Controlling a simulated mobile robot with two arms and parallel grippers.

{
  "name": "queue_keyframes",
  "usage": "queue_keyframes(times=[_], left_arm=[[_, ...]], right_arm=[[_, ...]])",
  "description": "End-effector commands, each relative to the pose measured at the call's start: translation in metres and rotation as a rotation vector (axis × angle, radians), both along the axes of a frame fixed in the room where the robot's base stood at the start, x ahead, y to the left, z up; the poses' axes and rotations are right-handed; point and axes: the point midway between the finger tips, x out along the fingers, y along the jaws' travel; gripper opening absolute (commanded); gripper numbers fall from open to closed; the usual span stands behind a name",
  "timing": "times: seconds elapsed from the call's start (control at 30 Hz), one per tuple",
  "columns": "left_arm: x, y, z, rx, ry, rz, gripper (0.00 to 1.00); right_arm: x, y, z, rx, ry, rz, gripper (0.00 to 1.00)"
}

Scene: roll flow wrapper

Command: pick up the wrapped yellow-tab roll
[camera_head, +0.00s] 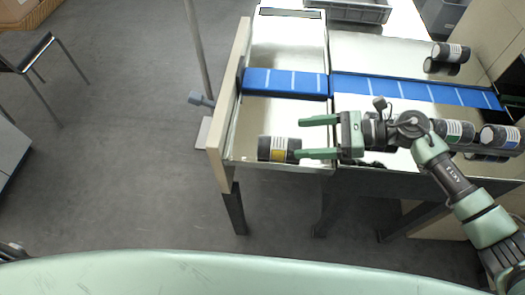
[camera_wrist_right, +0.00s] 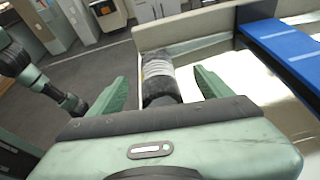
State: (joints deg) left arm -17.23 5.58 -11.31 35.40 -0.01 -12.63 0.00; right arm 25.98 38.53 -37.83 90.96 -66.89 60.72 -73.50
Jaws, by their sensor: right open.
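The yellow-tab roll (camera_head: 279,150) is a dark cylinder with a white label and a small yellow patch. It lies on its side near the front left corner of the shiny machine bed (camera_head: 300,112). My right gripper (camera_head: 304,137) is open, with green fingers pointing left. In the head view its nearer fingertip is close to the roll's right end. In the right wrist view the roll (camera_wrist_right: 158,72) shows ahead, in line with the gap between the fingers (camera_wrist_right: 160,88). I cannot tell whether they touch it. My left gripper is not in view.
A blue belt (camera_head: 285,82) crosses the bed behind the roll. A pale board (camera_head: 230,105) edges the bed's left side. Rolls with green (camera_head: 453,130) and blue (camera_head: 500,138) tabs lie right, near my arm. Another roll (camera_head: 450,52) lies at the back right.

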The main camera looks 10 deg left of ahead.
Motion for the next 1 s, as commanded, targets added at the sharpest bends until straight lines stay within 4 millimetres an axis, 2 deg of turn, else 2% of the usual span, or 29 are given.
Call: queue_keyframes(times=[0.03, 0.13, 0.37, 0.57, 0.7, 0.97, 1.0], left_arm=[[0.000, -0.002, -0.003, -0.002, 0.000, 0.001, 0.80], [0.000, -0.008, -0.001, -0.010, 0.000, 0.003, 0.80], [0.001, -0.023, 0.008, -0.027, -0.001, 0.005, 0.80], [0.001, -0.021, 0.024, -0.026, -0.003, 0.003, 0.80], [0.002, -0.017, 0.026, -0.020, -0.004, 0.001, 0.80], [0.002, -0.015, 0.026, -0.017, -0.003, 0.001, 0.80], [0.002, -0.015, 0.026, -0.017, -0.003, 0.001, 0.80]], right_arm=[[-0.001, -0.006, -0.007, -0.032, -0.012, 0.028, 0.80], [-0.005, -0.008, -0.014, -0.063, -0.024, 0.062, 0.80], [-0.006, 0.015, -0.021, -0.065, -0.024, 0.068, 0.80], [-0.006, 0.045, -0.026, -0.063, -0.023, 0.068, 0.80], [-0.006, 0.059, -0.036, -0.064, -0.021, 0.066, 0.80], [-0.006, 0.062, -0.039, -0.065, -0.024, 0.066, 0.80], [-0.006, 0.062, -0.039, -0.065, -0.023, 0.066, 0.77]])
